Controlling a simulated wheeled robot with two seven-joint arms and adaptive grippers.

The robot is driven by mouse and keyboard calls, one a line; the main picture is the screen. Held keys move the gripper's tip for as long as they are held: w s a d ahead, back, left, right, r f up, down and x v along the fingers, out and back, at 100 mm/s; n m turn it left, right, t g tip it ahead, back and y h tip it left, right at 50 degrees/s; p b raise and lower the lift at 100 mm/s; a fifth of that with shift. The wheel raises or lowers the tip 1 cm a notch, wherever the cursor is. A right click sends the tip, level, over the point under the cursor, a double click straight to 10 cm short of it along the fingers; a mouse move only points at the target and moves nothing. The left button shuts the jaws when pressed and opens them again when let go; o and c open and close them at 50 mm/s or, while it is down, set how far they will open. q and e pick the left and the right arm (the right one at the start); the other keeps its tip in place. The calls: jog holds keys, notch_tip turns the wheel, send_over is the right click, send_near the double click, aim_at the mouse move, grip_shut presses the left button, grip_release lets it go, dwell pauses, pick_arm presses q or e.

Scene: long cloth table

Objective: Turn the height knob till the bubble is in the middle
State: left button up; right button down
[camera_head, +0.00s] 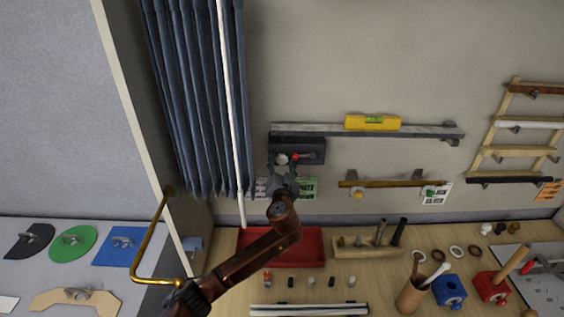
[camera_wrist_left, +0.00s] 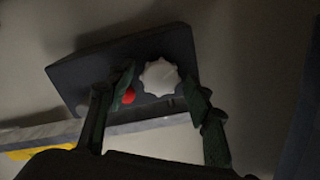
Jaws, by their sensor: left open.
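The yellow spirit level (camera_head: 372,122) with a green vial lies on a grey wall bar (camera_head: 440,131). Its bubble is too small to place. Below the bar's left end is a dark box (camera_head: 313,146). On it is a white fluted knob, seen in the left wrist view (camera_wrist_left: 160,77), with a red part (camera_wrist_left: 128,96) beside it. My left gripper (camera_head: 284,166) is open in front of the box. In the left wrist view its fingers (camera_wrist_left: 160,92) stand on either side of the knob; I cannot tell whether they touch it. My right gripper is not in view.
A wooden bar (camera_head: 385,184) with a yellow and a green knob hangs below the level. A red tray (camera_head: 312,248), a wooden tool block (camera_head: 367,247) and a blue block (camera_head: 449,290) stand on the table. A blue curtain (camera_head: 195,90) hangs at left.

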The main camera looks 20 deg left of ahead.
pick_arm(q)
jog(key=shift+c, duration=1.4)
jog(key=c, duration=0.6)
jog(key=shift+c, duration=1.4)
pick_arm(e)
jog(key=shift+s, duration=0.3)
pick_arm(q)
jog(key=shift+m, duration=0.4)
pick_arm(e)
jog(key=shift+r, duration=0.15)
pick_arm(q)
jog(key=m+p, duration=0.2)
jog(key=m, duration=0.1)
jog(key=shift+m, duration=0.3)
jog(key=shift+f+m+p, duration=0.1)
jog(key=shift+m+p, duration=0.95)
jog(key=shift+m, duration=1.15)
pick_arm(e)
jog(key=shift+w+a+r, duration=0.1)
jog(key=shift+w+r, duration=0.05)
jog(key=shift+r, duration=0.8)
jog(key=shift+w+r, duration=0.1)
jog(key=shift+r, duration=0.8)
